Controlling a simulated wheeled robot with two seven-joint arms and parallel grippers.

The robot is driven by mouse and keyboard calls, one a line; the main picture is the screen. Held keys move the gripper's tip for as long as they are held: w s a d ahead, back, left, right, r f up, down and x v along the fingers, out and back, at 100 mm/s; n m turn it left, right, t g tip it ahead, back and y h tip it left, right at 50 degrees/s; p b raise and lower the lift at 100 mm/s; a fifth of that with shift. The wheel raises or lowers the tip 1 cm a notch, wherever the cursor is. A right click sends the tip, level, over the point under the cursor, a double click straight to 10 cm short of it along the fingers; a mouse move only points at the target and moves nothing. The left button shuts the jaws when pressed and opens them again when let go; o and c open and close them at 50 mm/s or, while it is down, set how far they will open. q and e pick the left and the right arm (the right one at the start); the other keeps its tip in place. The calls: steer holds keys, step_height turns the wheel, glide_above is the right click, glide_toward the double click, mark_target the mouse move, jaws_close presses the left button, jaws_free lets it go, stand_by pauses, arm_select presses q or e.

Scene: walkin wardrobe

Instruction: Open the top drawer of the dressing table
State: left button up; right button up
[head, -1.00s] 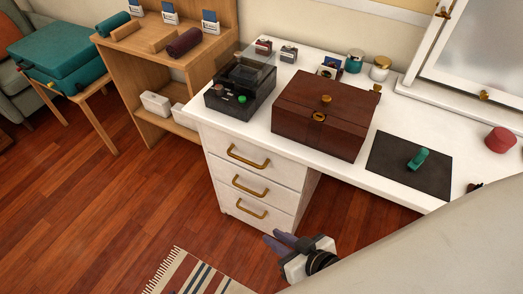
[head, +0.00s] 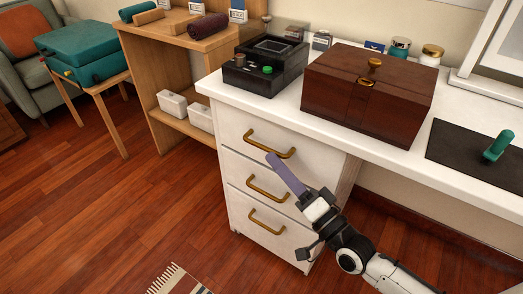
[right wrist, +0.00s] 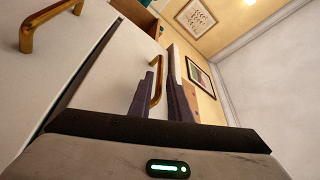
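The white dressing table (head: 400,170) has a stack of three drawers, all closed. The top drawer (head: 234,126) carries a brass handle (head: 270,150). My right gripper (head: 274,160) is at the top drawer front, its fingertips by the lower side of this handle. In the right wrist view, my right gripper (right wrist: 162,88) is open, and a brass handle (right wrist: 158,78) shows between its two fingers. I cannot tell whether the fingers touch it. My left gripper is not in view.
The middle drawer handle (head: 267,188) and bottom drawer handle (head: 267,222) lie below. A brown wooden box (head: 335,105) and a black box (head: 258,78) stand on the tabletop. A wooden shelf unit (head: 166,75) stands left. The floor in front is clear except for a striped rug (head: 180,282).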

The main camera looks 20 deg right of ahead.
mark_target(261, 145)
steer(key=b+x, duration=0.1)
steer(key=x, duration=0.5)
steer(key=shift+w+a, duration=0.15)
steer(key=shift+w, duration=0.1)
jaws_close()
